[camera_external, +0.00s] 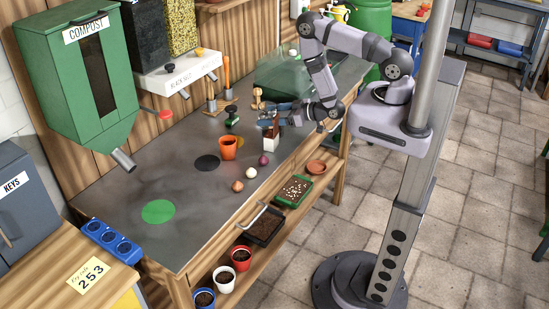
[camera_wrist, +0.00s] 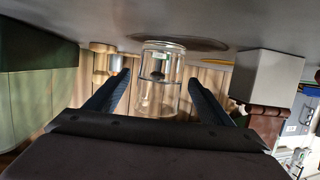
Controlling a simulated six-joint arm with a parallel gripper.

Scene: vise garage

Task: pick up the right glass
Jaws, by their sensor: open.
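A clear glass (camera_wrist: 162,62) shows in the wrist view, between and just beyond my fingertips. It has a small pale label and something dark inside or behind it. Clear space shows between it and each fingertip. My gripper (camera_wrist: 159,78) is open, with one blue finger on each side of the glass. In the external view my gripper (camera_external: 277,114) is low over the far part of the grey bench, pointing left. The glass cannot be made out clearly there, and I cannot pick out a second glass.
An orange pot (camera_external: 228,148) stands on the bench (camera_external: 180,178) left of my gripper. A wooden-handled tool (camera_wrist: 103,60) and a pale block (camera_wrist: 267,78) flank the glass in the wrist view. A translucent green box (camera_external: 288,73) is behind my gripper. The near-left bench is mostly clear.

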